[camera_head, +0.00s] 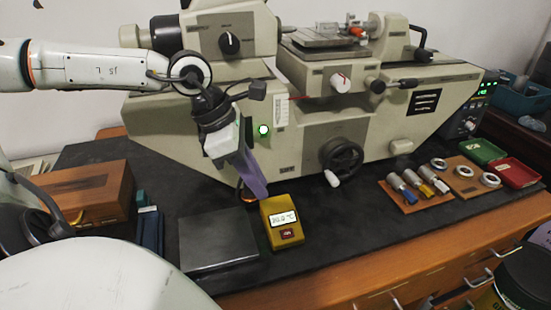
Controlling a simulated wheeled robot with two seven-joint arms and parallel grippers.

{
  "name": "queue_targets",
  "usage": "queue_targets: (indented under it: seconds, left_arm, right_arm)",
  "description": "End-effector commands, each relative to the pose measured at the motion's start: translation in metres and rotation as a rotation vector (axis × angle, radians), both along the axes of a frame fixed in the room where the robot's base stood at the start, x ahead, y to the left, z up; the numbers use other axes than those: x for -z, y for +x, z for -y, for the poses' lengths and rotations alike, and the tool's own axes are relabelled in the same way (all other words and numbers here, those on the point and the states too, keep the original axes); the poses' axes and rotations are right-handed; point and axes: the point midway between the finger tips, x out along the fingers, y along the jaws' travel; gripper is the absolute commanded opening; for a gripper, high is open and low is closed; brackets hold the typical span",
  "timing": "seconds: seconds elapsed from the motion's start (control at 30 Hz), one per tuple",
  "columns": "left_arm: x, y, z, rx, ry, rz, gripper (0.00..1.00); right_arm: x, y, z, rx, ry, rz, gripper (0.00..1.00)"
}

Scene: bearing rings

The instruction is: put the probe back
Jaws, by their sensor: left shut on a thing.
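My left gripper (258,192) reaches down in front of the grey machine, with its purple fingers pointing at the black bench mat. It is shut on the probe, which is mostly hidden by the fingers; a small dark and orange bit (246,197) shows beside the fingertips. A yellow handheld meter (283,232) with a lit display stands on the mat just below and right of the fingertips. My right gripper is not in view.
The grey measuring machine (375,145) with a handwheel (341,158) fills the back. A dark grey plate (218,240) and a wooden box (85,195) lie left. Wooden boards with rings (463,172) and red and green trays (514,172) are right. The front-middle mat is clear.

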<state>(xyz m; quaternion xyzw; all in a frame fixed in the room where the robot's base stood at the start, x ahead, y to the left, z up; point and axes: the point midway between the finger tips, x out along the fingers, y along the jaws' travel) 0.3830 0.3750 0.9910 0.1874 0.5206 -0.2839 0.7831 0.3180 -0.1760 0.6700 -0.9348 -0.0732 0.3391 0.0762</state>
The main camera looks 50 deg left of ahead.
Motion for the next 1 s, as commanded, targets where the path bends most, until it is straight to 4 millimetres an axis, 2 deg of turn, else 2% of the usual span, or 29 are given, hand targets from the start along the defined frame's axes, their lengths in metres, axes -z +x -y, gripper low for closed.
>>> queue_targets:
  seconds: [0.33,1.0]
  left_arm:
    - [-0.014,0.003,-0.014,-0.265,-0.003,0.004,0.00]
    - [-0.023,0.006,-0.020,-0.423,-0.005,0.004,0.00]
  right_arm:
    - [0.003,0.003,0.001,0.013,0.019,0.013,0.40]
    - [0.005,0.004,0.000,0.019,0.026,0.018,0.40]
